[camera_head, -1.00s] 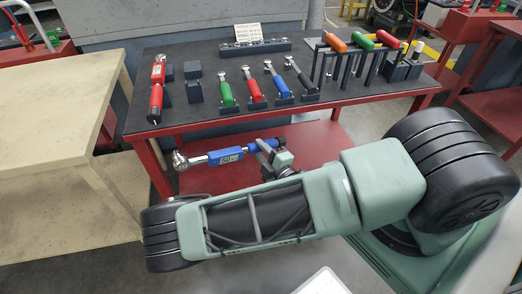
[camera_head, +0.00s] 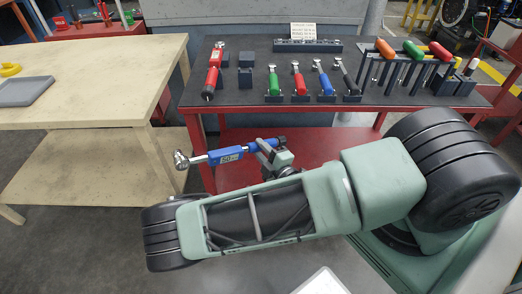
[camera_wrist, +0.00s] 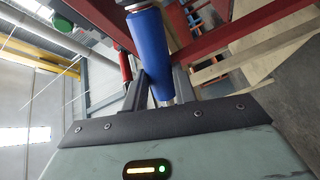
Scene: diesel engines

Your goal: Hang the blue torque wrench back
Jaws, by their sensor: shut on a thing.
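The blue torque wrench (camera_head: 228,155) is held roughly level in front of the red bench, its silver ratchet head pointing left. My gripper (camera_head: 268,150) is shut on it near the right end of its handle. In the wrist view the blue handle (camera_wrist: 150,50) sits between the two fingers of my gripper (camera_wrist: 160,90). On the bench a red torque wrench (camera_head: 213,72) rests in a dark holder at the left. To its right is a pair of dark holder blocks (camera_head: 245,78) with nothing in them.
The red bench with a black top (camera_head: 250,102) also carries several small ratchets (camera_head: 298,80) in holders, a rack with coloured-handled tools (camera_head: 412,50), a dark socket rail (camera_head: 307,46) and a label card (camera_head: 303,31). A beige table (camera_head: 95,85) stands to the left, with floor between.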

